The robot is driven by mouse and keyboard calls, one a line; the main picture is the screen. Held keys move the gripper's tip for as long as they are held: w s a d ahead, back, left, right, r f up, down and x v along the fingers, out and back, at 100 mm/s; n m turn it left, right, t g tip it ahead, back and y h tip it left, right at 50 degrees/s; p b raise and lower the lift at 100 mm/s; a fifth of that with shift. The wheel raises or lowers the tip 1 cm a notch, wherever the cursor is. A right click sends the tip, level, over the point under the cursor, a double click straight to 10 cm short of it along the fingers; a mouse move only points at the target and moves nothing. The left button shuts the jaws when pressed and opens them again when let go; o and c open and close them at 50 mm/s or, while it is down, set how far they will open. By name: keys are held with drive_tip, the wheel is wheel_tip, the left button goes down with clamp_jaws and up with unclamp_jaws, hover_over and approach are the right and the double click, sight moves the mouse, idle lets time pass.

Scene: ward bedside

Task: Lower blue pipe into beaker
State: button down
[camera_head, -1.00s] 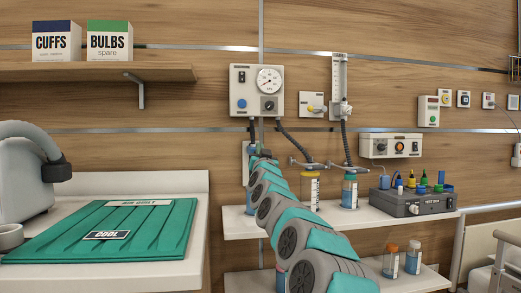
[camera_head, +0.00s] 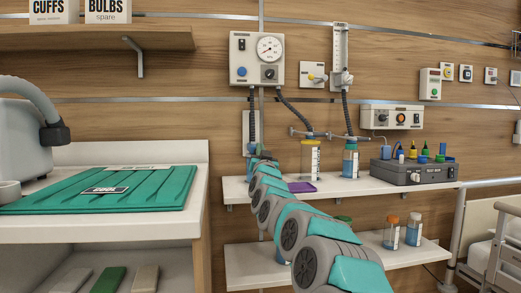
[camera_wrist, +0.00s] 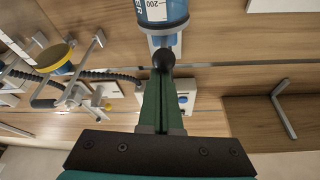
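My gripper (camera_wrist: 163,85) has its green fingers together behind a dark round bulb (camera_wrist: 163,59), which appears to be the top of the pipe. A little blue shows just beyond the bulb; the rest of the pipe is hidden. A clear beaker (camera_wrist: 163,12) with blue contents and a 200 mark is cut off by the top edge of the wrist view, in line with the fingertips. In the head view my gripper (camera_head: 257,152) is small, in front of the wall plate, above the shelf's left end. My arm hides most of what is below it.
Capped bottles (camera_head: 391,232) stand on the lower shelf. Hoses hang from the gauge panel (camera_head: 257,60) near my gripper.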

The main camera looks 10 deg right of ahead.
drive_tip(key=s, duration=0.9)
drive_tip(key=shift+s+r, duration=0.2)
drive_tip(key=shift+s, duration=0.05)
idle(0.6)
